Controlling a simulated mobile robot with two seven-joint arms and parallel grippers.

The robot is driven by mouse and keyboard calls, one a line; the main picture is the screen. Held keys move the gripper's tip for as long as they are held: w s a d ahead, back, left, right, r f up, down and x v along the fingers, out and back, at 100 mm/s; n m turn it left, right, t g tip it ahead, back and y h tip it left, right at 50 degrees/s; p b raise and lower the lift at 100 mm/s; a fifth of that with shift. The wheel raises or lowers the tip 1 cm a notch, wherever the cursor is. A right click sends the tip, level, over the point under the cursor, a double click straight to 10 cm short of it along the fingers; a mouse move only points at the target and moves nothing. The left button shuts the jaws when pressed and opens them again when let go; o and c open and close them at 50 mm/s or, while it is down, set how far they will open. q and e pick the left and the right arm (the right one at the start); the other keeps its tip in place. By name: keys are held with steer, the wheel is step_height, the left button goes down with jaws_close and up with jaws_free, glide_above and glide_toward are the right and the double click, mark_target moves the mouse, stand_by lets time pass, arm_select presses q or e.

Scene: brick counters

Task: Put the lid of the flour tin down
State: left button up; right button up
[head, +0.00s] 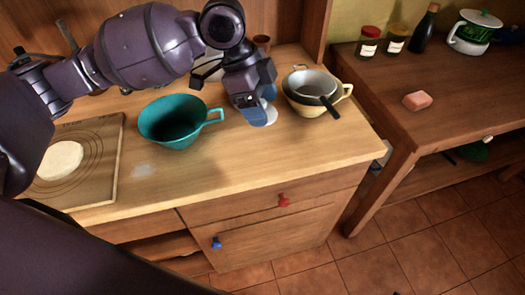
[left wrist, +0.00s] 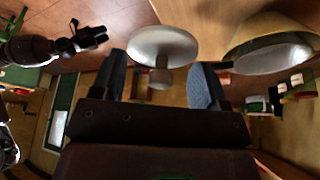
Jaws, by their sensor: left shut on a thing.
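My left gripper (head: 258,112) is low over the wooden counter, between the teal colander-like bowl and the cream bowl. It is shut on a pale lid (head: 270,92), mostly hidden behind the blue fingers. In the left wrist view the lid (left wrist: 163,44) is a round pale disc, its knob (left wrist: 160,76) between the fingers. I cannot tell whether the lid touches the counter. I cannot make out the flour tin for sure; a pale rim is partly hidden behind my arm. In the left wrist view my right gripper (left wrist: 92,38) is small, its fingers unclear.
A teal bowl (head: 170,122) with a handle stands left of the gripper, and a cream bowl (head: 302,106) holding a grey pan stands close on the right. A board with dough (head: 60,160) lies far left. The counter's front strip (head: 240,160) is clear.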

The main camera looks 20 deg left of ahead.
arm_select(q)
steer(key=b, duration=0.1)
glide_above(267, 160)
steer(key=a, duration=0.1)
step_height(267, 160, down, 8)
steer(key=shift+a+f, duration=0.15)
step_height(267, 160, down, 6)
steer(key=shift+f+b, duration=0.1)
steer(key=shift+b, duration=0.55)
steer(key=shift+f, duration=0.1)
steer(key=o, duration=0.9)
steer(key=shift+a+r, duration=0.1)
steer(key=shift+r, duration=0.2)
steer(key=p+v, duration=0.2)
steer(key=v, duration=0.9)
steer(key=shift+r, duration=0.3)
arm_select(e)
steer(key=shift+w+a, duration=0.1)
steer(key=shift+w, duration=0.25)
steer(key=shift+r, duration=0.1)
